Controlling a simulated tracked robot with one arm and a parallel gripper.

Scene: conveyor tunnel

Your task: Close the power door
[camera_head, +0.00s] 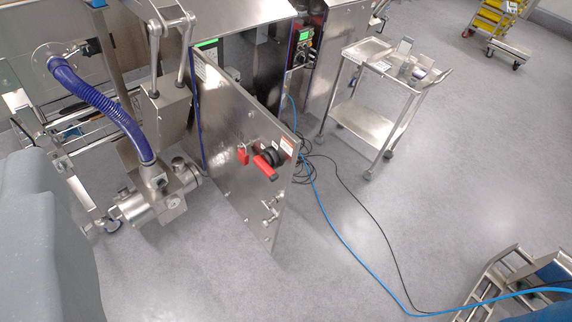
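The power door (228,170) is a steel panel that stands open, swung out from its cabinet (268,60) toward the camera. Its outer face carries a red and black rotary switch (268,163), a red padlock (242,154) and a small metal latch handle (270,211) near the free edge. The door hides the lower part of the opening. My gripper is not in view, and nothing visible touches the door.
A steel cart (362,112) stands right of the cabinet. Blue and black cables (345,238) run across the floor from beside the door. A blue hose (100,104) and metal pump (160,195) stand left. Steel steps (500,278) are lower right. The floor before the door is clear.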

